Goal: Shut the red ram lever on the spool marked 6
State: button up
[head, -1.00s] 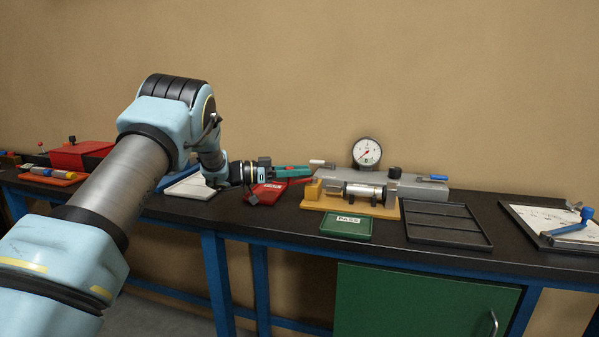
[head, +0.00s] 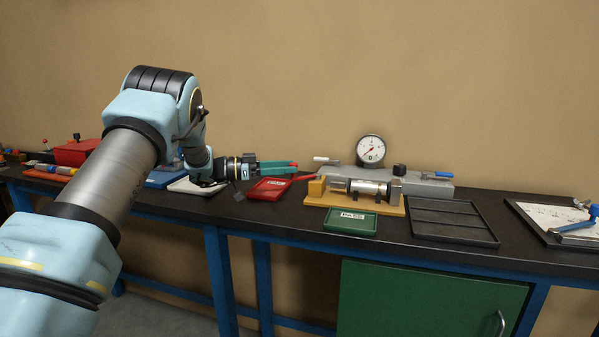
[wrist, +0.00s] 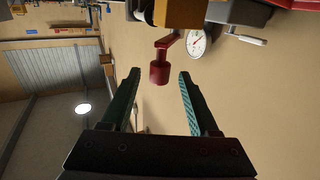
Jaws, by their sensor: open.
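The spool (head: 368,188) is a silver cylinder lying level in a fixture on a yellow base (head: 390,208); I cannot read a 6 on it. The red ram lever (head: 303,178) sticks out to the left of the fixture's yellow block (head: 316,187). In the wrist view the lever's red knob (wrist: 158,73) hangs from a short red arm near the top centre. My gripper (head: 293,164) is open, just left of the lever. In the wrist view its green fingertips (wrist: 160,77) lie either side of the knob, with gaps; whether the knob is at their depth is unclear.
A green PASS tray (head: 351,231) lies in front of the fixture, and a red tray (head: 262,194) lies below my gripper. A grey unit with a round gauge (head: 370,150) and a white-handled lever (head: 326,160) stands behind. A dark divided tray (head: 452,239) lies right.

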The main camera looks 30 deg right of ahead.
jog(key=b+v, duration=0.1)
jog(key=v, duration=0.4)
jog(key=shift+a, duration=0.25)
